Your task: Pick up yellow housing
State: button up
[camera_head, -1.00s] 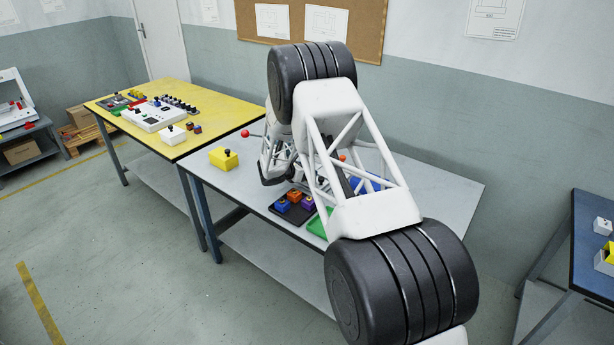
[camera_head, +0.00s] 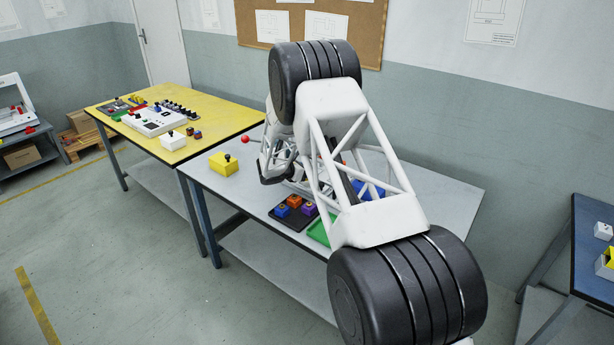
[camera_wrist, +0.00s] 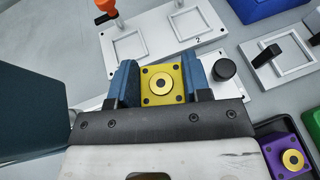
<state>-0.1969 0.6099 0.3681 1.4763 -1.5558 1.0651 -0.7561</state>
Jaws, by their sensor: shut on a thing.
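The yellow housing (camera_wrist: 162,84) is a small square block with a round brass-coloured ring and dark hole in its top and dark dots at its corners. It sits between the two blue fingers of my gripper (camera_wrist: 160,82), which is shut on it in the wrist view. Behind it lies a light plate with a black knob (camera_wrist: 224,69); I cannot tell whether the housing touches the plate. In the head view my arm hides the fingers and the housing.
A white fixture (camera_wrist: 181,27) with square frames and an orange-handled clamp (camera_wrist: 106,8) lies beyond the fingers. A purple housing (camera_wrist: 287,160) sits in a black tray (camera_head: 294,221). A yellow box (camera_head: 223,167) with a black knob stands on the grey table's left.

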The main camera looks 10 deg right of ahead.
jog(key=shift+s+r, duration=0.3)
jog(key=shift+r, duration=0.1)
jog(key=s, duration=0.5)
jog(key=s+r, duration=0.1)
jog(key=s, duration=0.9)
jog(key=shift+s+d+r, duration=0.15)
jog(key=shift+s+d, duration=0.05)
jog(key=shift+d, duration=0.1)
jog(key=shift+s, duration=0.15)
jog(key=s+d+f+n+t+y, duration=0.1)
jog(key=s+d+n+t+y, duration=0.1)
jog(key=s, duration=2.5)
jog(key=shift+s+f+n+t, duration=0.3)
jog(key=shift+s+n+t, duration=0.1)
jog(key=shift+n, duration=0.1)
jog(key=shift+w+d, duration=0.1)
jog(key=w, duration=0.5)
jog(key=w+f, duration=0.1)
jog(key=w, duration=1)
jog(key=shift+a+f, duration=0.2)
jog(key=shift+f, duration=0.05)
jog(key=shift+f, duration=1.75)
